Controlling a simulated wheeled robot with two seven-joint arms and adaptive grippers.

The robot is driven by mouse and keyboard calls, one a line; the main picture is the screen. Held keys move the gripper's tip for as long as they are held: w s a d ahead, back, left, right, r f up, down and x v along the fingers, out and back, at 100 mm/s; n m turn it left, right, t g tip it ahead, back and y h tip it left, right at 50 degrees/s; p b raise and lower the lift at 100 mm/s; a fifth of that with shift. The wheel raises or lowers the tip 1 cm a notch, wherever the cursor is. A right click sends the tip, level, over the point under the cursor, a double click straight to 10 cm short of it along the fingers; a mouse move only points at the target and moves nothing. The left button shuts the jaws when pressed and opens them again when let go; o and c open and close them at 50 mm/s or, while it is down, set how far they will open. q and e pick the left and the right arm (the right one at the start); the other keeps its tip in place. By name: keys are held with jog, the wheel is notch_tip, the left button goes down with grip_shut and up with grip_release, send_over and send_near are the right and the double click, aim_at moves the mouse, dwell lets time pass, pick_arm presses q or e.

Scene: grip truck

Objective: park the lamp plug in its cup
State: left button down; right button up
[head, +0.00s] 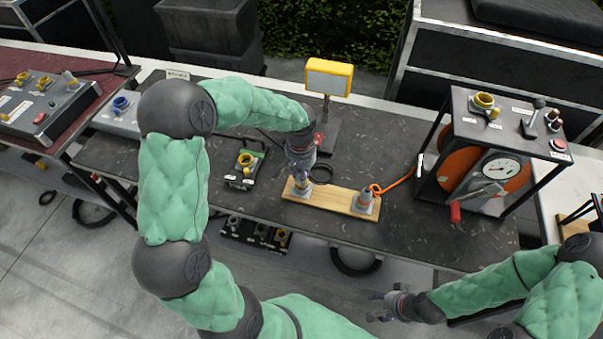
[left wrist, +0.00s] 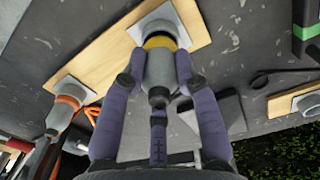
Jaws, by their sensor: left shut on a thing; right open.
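My left gripper (head: 299,170) is shut on the lamp plug, a grey plug body (left wrist: 159,72) with a yellow band, over the left end of the wooden board (head: 335,203). In the left wrist view, its fingers (left wrist: 156,85) surround the plug. The plug's yellow end lines up with the grey cup (left wrist: 160,27) on its pale square base. It looks at or inside the cup mouth; how deep I cannot tell. The yellow-headed lamp (head: 329,78) stands behind. My right gripper (head: 385,308) is open and empty in front of the bench.
A second cup on the board's right end holds a plug (head: 366,201) with an orange cable (head: 400,180). A small socket box (head: 245,166) is left of the board. A framed machine with a crank (head: 487,165) stands right. Bare bench (head: 440,235) lies front right.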

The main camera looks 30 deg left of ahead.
pick_arm(q)
jog(key=shift+f+b, duration=0.4)
jog(key=shift+f, duration=0.2)
jog(key=c, duration=0.8)
grip_release()
jog(key=shift+c, duration=0.2)
jog(key=o, duration=0.3)
jog(key=shift+r, duration=0.1)
jog(key=shift+r+p, duration=1.85)
jog(key=shift+r, duration=0.6)
jog(key=shift+f, duration=0.1)
